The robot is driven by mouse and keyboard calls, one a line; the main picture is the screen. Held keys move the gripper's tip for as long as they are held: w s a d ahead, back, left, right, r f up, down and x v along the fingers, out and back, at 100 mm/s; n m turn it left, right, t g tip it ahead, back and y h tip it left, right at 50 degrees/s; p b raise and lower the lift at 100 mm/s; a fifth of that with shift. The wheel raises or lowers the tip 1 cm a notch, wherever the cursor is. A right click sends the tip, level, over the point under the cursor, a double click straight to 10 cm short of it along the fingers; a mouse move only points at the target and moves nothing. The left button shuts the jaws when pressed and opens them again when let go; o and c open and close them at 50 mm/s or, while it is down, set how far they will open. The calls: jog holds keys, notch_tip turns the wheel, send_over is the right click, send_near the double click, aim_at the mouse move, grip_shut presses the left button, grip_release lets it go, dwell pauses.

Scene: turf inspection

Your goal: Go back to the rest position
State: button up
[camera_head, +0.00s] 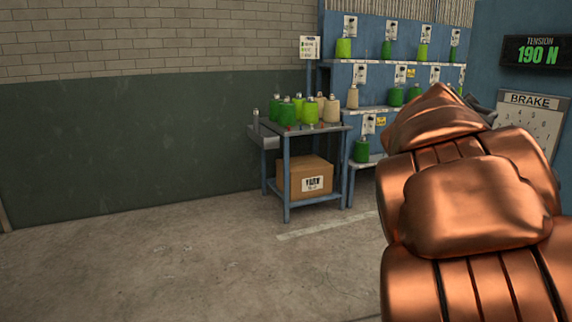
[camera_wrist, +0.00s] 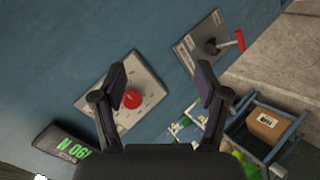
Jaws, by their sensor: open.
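My gripper (camera_wrist: 162,80) is open and empty in the wrist view, with its two dark fingers spread apart in front of a blue machine panel (camera_wrist: 140,40). A plate with a red round button (camera_wrist: 132,98) lies behind the left finger, which partly covers it. A second plate with a red-tipped lever (camera_wrist: 240,40) is up and to the right of the right finger. In the head view my copper-coloured arm fills the right side and hides most of the gripper.
A blue cart (camera_head: 287,190) carries green and beige yarn cones (camera_head: 310,110) on top and a cardboard box (camera_head: 308,178) below. A blue rack (camera_head: 375,75) with more cones stands behind it. The concrete floor (camera_head: 150,265) at left and front is clear.

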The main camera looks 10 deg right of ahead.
jog(key=s+a+f+n+g+y+p, duration=0.1)
jog(key=s+a+f+y+p, duration=0.1)
jog(key=s+a+p, duration=0.4)
jog(key=s+a+f+n+g+y+p, duration=0.1)
jog(key=s+a+y+p, duration=0.4)
jog(key=s+a, duration=0.5)
jog(key=s+a+f+n+g+y+p, duration=0.1)
jog(key=s+a+f+y+p, duration=0.3)
jog(key=a, duration=0.9)
jog(key=s+f+g+p, duration=0.1)
jog(key=s+p, duration=0.2)
jog(key=s, duration=0.1)
jog(key=shift+s+g, duration=0.3)
jog(key=shift+s, duration=0.05)
jog(key=shift+d+f, duration=0.1)
